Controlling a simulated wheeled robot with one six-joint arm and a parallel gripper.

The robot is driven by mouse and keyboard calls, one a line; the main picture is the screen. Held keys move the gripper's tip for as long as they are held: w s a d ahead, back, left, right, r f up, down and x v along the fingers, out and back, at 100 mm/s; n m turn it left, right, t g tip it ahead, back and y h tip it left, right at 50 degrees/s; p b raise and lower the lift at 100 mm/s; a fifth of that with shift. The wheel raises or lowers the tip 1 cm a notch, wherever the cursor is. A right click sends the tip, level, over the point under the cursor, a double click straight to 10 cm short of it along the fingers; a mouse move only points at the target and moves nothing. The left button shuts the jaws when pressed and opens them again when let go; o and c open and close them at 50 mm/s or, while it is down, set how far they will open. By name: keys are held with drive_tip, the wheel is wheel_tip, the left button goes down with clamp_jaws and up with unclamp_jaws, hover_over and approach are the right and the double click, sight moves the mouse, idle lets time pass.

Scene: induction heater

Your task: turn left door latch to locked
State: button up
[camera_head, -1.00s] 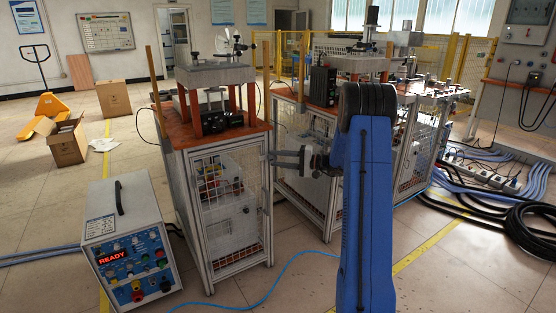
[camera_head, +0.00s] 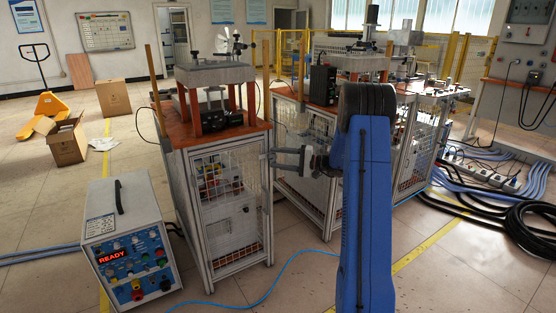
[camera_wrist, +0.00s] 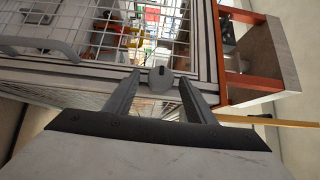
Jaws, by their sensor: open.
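The left cabinet has a wire-mesh door (camera_head: 228,208) in a grey metal frame, and it appears closed. In the wrist view, a small dark rounded latch (camera_wrist: 160,78) sits on the frame bar at the door's edge. My gripper (camera_wrist: 160,86) is open, with one finger on each side of the latch. Small gaps seem to show between the fingers and the latch; contact cannot be told. In the head view my gripper (camera_head: 276,156) is at the cabinet's right front edge, and the latch is too small to make out there.
A control box (camera_head: 130,245) reading READY stands on the floor left of the cabinet. A second bench (camera_head: 306,165) stands close behind my gripper. An orange post (camera_wrist: 245,82) and table edge lie right of the latch in the wrist view. A blue cable (camera_head: 275,285) crosses the floor.

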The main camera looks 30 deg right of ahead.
drive_tip(key=v, duration=1.7)
drive_tip(key=shift+s, duration=0.2)
drive_tip(key=shift+d, duration=0.1)
drive_tip(key=shift+r, duration=0.1)
drive_tip(key=s+a+r+n+g+h, duration=0.1)
drive_tip(key=s+a+r+g, duration=0.2)
drive_tip(key=a, duration=0.7)
drive_tip(key=s+a+r+n+g+h, duration=0.1)
drive_tip(key=s+a+r+n+g, duration=0.15)
drive_tip(key=s+a, duration=0.55)
drive_tip(key=s+a+r+n+g+h, duration=0.15)
drive_tip(key=a+g, duration=0.25)
drive_tip(key=a, duration=0.8)
drive_tip(key=s+a+n+g+h, duration=0.15)
drive_tip(key=s+a+h, duration=0.5)
drive_tip(key=s, duration=0.85)
drive_tip(key=s+f+n+t+h, duration=0.2)
drive_tip(key=s+t+h, duration=0.1)
drive_tip(key=s, duration=0.9)
drive_tip(key=shift+s, duration=0.35)
